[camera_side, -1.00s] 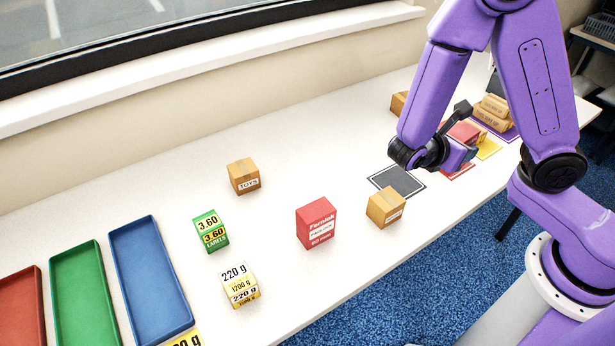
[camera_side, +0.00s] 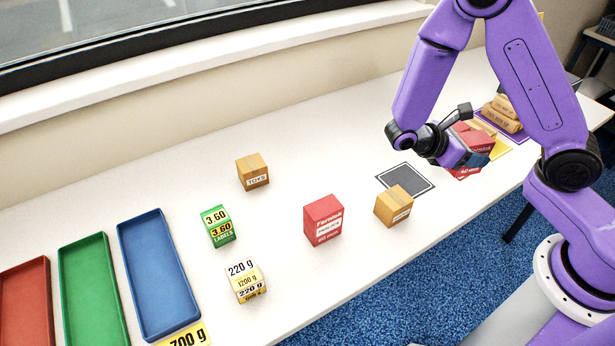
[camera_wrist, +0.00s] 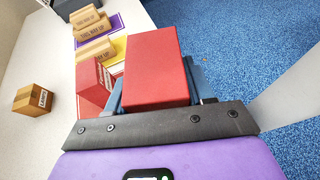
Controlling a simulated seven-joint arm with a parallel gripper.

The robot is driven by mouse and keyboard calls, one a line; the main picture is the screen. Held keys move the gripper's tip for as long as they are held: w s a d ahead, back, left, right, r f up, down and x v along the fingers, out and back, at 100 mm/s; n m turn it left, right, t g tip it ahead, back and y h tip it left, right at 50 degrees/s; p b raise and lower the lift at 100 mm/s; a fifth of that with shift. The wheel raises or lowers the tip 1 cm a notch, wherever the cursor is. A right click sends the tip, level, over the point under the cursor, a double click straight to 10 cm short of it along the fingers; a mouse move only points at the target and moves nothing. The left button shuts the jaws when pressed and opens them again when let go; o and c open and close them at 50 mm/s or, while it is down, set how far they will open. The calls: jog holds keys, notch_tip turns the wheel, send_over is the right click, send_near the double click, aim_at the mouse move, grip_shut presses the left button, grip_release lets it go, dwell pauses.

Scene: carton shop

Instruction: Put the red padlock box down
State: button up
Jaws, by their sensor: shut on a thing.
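My gripper (camera_side: 478,158) is at the right part of the table, over the red mat area. It is shut on a red box (camera_wrist: 156,68), whose plain red face fills the middle of the wrist view between the blue fingers. Its label is not visible there. A second red box (camera_wrist: 94,84) with a white label stands just left of the held one, on a red mat (camera_wrist: 88,108). In the side view the red boxes overlap behind the gripper. I cannot tell whether the held box touches the mat or its neighbour.
Brown cartons (camera_wrist: 88,22) sit on purple and yellow mats beyond. The dark grey mat (camera_side: 405,179) is empty. A brown carton (camera_side: 394,205) and another red box (camera_side: 323,220) stand nearer. Blue (camera_side: 158,270), green and red trays lie far left. The table edge is close to the gripper.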

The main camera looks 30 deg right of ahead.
jog(key=s+a+m+g+y, duration=0.6)
jog(key=s+m+g+y, duration=0.15)
jog(key=m, duration=0.25)
jog(key=a+m+g+y, duration=0.1)
jog(key=a+m+y, duration=0.6)
jog(key=a+y, duration=0.1)
jog(key=w+a+r+m+t+y, duration=0.2)
jog(key=w+a+m+t+y, duration=0.3)
jog(key=w+m, duration=0.35)
jog(key=w+a+r+m+t+y, duration=0.2)
jog(key=w+m+t+y, duration=0.45)
jog(key=w, duration=0.25)
jog(key=shift+t+h, duration=0.3)
jog(key=shift+t, duration=0.2)
jog(key=w+a+f, duration=0.1)
jog(key=w+f, duration=0.2)
jog(key=w, duration=0.1)
jog(key=w+a+f, duration=0.2)
jog(key=w+f, duration=0.1)
jog(key=w, duration=0.1)
jog(key=w+a+f, duration=0.2)
jog(key=w+f, duration=0.1)
jog(key=w, duration=0.2)
jog(key=shift+f, duration=0.25)
jog(key=shift+w+f, duration=0.2)
jog(key=shift+f, duration=0.1)
jog(key=shift+w+f, duration=0.1)
jog(key=shift+f, duration=1.45)
